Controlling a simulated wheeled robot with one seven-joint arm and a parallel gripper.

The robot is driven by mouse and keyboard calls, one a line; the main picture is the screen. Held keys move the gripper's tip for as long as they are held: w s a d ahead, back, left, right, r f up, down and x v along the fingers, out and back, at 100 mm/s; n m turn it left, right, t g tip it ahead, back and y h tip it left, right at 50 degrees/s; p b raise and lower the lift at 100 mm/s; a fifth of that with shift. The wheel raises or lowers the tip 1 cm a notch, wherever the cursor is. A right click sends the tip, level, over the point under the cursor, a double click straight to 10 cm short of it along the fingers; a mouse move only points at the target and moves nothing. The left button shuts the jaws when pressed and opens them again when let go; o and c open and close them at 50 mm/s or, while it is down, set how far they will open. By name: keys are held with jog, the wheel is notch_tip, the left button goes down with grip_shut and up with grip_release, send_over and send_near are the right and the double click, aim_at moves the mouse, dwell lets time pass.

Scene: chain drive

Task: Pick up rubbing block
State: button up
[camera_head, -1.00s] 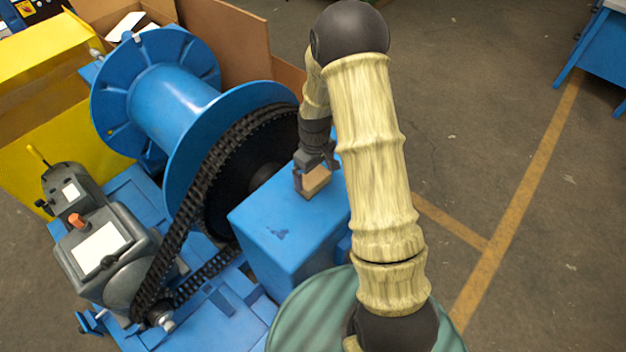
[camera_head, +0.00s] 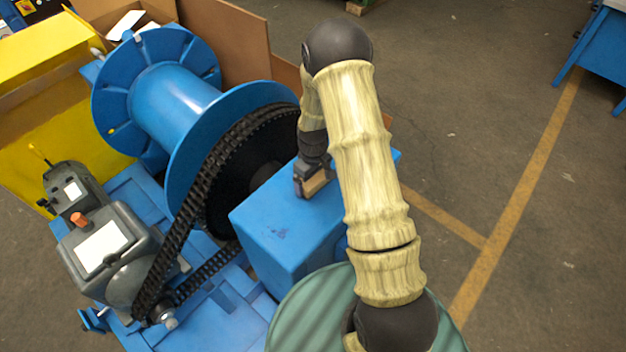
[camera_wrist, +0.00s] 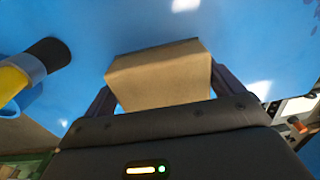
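The rubbing block is a small tan, wood-coloured block (camera_head: 315,183) on top of the blue box-shaped housing (camera_head: 283,218), near its far edge beside the chain wheel. In the wrist view the block (camera_wrist: 160,77) fills the space between my two fingers. My gripper (camera_head: 308,180) is down at the block, with one finger (camera_wrist: 100,103) on its left side and the other (camera_wrist: 228,84) on its right. Both fingers look very close to the block's sides; I cannot tell whether they press on it. The block appears to be still on the blue surface.
The dark chain (camera_head: 190,205) and the blue spool (camera_head: 175,100) stand just left of the housing. A grey motor unit (camera_head: 105,245) is at lower left. A yellow bin (camera_head: 75,125) and cardboard (camera_head: 225,40) lie behind. The floor (camera_head: 470,140) at right is largely open.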

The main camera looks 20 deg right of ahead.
jog(key=c, duration=0.5)
jog(key=shift+r, duration=0.1)
notch_tip(320, 180, up, 10)
jog(key=shift+f+b, duration=0.1)
jog(key=shift+b, duration=0.85)
jog(key=o, duration=0.3)
jog(key=shift+c, duration=0.7)
